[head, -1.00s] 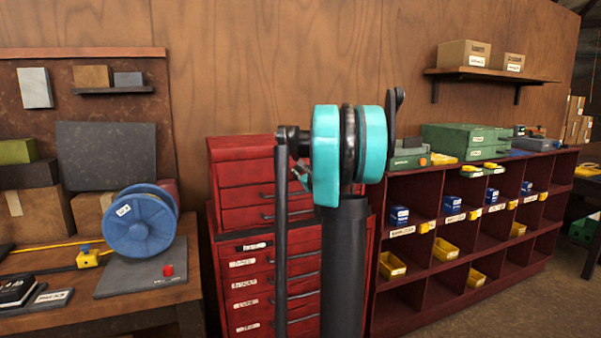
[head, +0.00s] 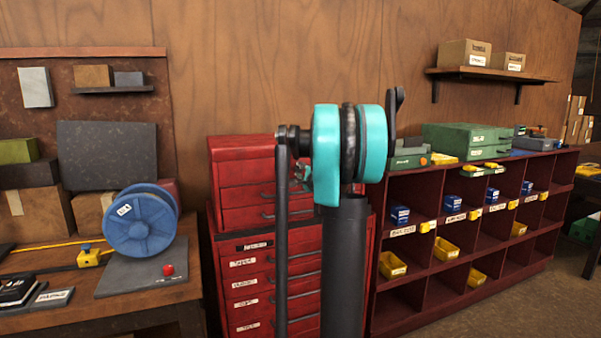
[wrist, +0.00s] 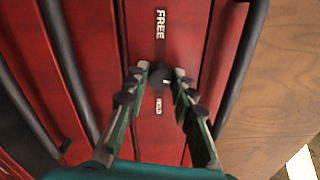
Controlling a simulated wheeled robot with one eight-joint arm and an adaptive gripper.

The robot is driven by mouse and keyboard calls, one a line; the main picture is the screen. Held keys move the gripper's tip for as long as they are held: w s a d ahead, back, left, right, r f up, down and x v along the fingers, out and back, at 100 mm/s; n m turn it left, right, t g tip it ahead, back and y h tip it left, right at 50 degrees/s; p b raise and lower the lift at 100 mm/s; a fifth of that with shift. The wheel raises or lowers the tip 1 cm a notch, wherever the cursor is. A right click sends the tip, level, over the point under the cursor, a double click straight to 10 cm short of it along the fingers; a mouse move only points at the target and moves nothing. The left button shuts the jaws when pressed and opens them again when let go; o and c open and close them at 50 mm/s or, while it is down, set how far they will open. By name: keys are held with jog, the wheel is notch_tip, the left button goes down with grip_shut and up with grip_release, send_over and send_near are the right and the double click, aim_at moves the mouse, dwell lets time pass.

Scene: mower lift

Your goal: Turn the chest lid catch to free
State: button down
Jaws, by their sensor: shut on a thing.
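The red tool chest (head: 245,185) stands against the wall behind my arm in the head view. In the wrist view, its red front carries a white FREE label (wrist: 160,24) and a smaller HOLD label (wrist: 158,106). The dark catch (wrist: 159,80) sits between these labels, with a small pale mark on its right side. My gripper (wrist: 161,76) has its two fingers closed on the catch, one on each side. The fingertips hide part of it, so its exact angle is hard to tell. In the head view my arm hides the catch.
A workbench (head: 150,290) with a blue spool (head: 140,222) is left of the chest. A dark red cubby shelf (head: 405,245) with yellow bins stands close on the right. Dark drawer handles (wrist: 241,65) run beside my fingers in the wrist view.

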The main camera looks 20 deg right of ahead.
jog(key=shift+f+n, duration=0.1)
jog(key=shift+n, duration=1)
jog(key=c, duration=1.3)
grip_release()
jog(key=shift+o, duration=0.2)
jog(key=s, duration=1.2)
